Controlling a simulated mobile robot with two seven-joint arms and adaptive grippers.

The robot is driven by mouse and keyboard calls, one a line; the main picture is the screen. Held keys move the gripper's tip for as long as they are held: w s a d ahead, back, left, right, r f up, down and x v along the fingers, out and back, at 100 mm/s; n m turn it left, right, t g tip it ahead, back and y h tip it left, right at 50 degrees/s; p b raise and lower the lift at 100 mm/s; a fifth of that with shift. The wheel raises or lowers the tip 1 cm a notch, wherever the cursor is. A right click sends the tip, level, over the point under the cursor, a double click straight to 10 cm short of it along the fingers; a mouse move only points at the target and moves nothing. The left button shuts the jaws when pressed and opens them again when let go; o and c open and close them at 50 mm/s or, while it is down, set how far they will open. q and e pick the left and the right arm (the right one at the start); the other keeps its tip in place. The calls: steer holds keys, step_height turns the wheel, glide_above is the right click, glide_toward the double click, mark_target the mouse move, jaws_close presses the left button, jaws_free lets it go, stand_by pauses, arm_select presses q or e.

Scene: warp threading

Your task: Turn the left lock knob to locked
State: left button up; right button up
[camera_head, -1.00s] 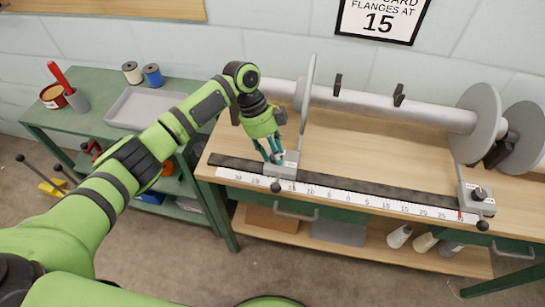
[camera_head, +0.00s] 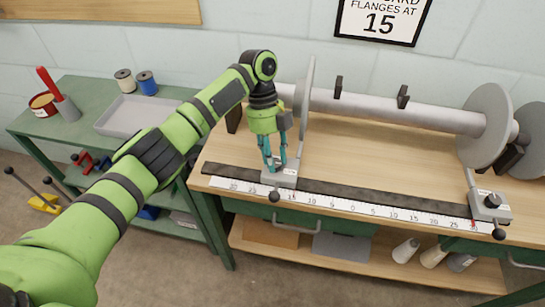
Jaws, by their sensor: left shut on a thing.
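My left gripper (camera_head: 273,166) points down over the grey left carriage (camera_head: 287,180) on the dark rail. It is shut at the top of this carriage, where the left lock knob sits; the fingers hide the knob, so its setting cannot be read. A black ball handle (camera_head: 274,197) sticks out at the carriage's front. The left flange (camera_head: 306,110) rises just behind it. The right carriage (camera_head: 488,206) shows its own dark knob (camera_head: 492,200) uncovered. My right gripper is out of view.
The ruler (camera_head: 350,208) runs along the bench front, with the rail (camera_head: 370,195) behind it. A long grey beam (camera_head: 400,108) spans the back to the right flange (camera_head: 488,125). A green side table (camera_head: 85,95) with a grey tray (camera_head: 135,114) stands left.

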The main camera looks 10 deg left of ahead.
arm_select(q)
steer(key=shift+r, duration=0.15)
steer(key=o, duration=1.1)
steer(key=shift+s, duration=0.15)
steer(key=shift+w+r, duration=0.2)
steer(key=shift+r, duration=0.1)
steer(key=v, duration=1.1)
steer(key=shift+r, duration=0.25)
steer(key=shift+s, duration=0.1)
